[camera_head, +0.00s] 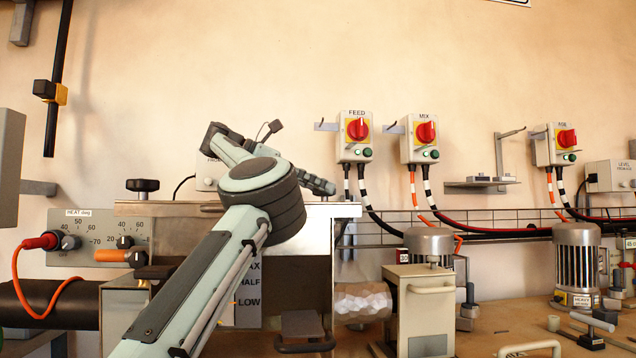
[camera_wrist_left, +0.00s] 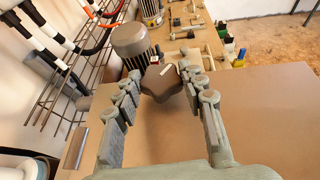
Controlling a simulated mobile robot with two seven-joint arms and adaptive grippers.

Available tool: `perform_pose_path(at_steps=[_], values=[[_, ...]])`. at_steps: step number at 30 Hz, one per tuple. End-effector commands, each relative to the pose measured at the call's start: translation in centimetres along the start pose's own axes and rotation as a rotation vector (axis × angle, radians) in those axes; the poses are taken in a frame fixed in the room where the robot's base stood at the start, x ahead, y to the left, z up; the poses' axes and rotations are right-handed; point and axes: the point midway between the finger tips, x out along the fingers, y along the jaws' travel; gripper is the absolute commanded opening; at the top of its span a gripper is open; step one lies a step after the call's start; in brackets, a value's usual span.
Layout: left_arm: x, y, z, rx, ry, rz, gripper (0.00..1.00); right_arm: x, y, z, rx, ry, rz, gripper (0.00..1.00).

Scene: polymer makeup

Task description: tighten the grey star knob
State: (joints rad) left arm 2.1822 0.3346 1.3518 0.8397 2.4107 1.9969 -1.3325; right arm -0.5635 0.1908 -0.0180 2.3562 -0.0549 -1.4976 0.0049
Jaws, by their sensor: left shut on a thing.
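The grey star knob (camera_wrist_left: 163,82) shows in the left wrist view as a dark grey-brown lobed knob with a white mark on top. It lies between the fingertips of my left gripper (camera_wrist_left: 162,76), one finger on each side, and the gripper is shut on it. In the head view my left arm bends over the metal vessel, and its gripper (camera_head: 320,186) shows small and partly hidden behind the arm's joint above the vessel's top edge. My right gripper is in neither view.
A black knob (camera_head: 142,186) stands on the left part of the vessel. The heat panel (camera_head: 75,240) has a red plug and cable. Switch boxes marked FEED (camera_head: 354,137) and MIX (camera_head: 420,138) hang on the wall. A motor (camera_head: 577,262) stands right. The flat top (camera_wrist_left: 255,110) beside the gripper is clear.

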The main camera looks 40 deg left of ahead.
Motion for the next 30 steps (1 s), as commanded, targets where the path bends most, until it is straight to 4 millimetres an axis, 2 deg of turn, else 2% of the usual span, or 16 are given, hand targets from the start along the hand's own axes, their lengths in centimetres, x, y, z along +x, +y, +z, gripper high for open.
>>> perform_pose_path(at_steps=[14, 15, 19, 30], values=[[0.04, 0.00, -0.07, 0.003, 0.002, -0.010, 0.11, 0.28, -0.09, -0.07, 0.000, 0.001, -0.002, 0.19], [0.05, 0.00, -0.07, 0.003, 0.002, -0.010, 0.44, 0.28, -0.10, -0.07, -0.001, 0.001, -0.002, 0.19], [0.04, 0.01, -0.06, 0.003, 0.001, -0.009, 0.60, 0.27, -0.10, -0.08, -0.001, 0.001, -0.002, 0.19], [-0.46, 0.05, -0.01, 0.002, 0.000, -0.007, 0.61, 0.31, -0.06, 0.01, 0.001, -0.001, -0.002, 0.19]])
